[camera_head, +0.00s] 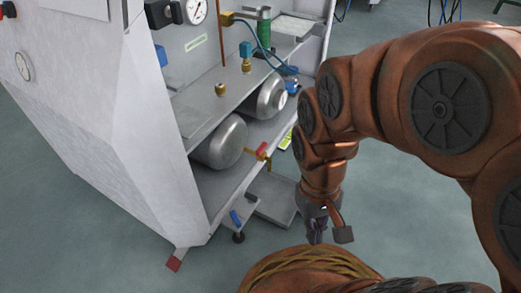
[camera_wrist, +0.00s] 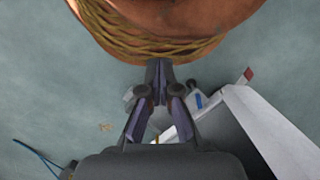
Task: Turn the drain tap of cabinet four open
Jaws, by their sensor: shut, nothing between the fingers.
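The open cabinet (camera_head: 150,110) stands left of my arm in the head view. A red-handled brass tap (camera_head: 261,150) sticks out in front of the lower grey tank (camera_head: 222,140). A blue-handled part (camera_head: 236,218) sits low at the cabinet's front bottom edge; a blue part also shows in the wrist view (camera_wrist: 198,100). I cannot tell which one is the drain tap, and no cabinet number is readable. My gripper (camera_head: 317,232) points down, right of the cabinet and apart from both handles. In the wrist view its fingers (camera_wrist: 160,68) meet, empty.
A second tank (camera_head: 269,98) lies behind the first. A shelf above carries brass fittings (camera_head: 220,89) and blue hoses. A grey tray-like plate (camera_head: 272,198) juts out at the cabinet's base, near my gripper. A red-tipped foot (camera_head: 174,262) stands at the front corner. Grey floor is clear at lower left.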

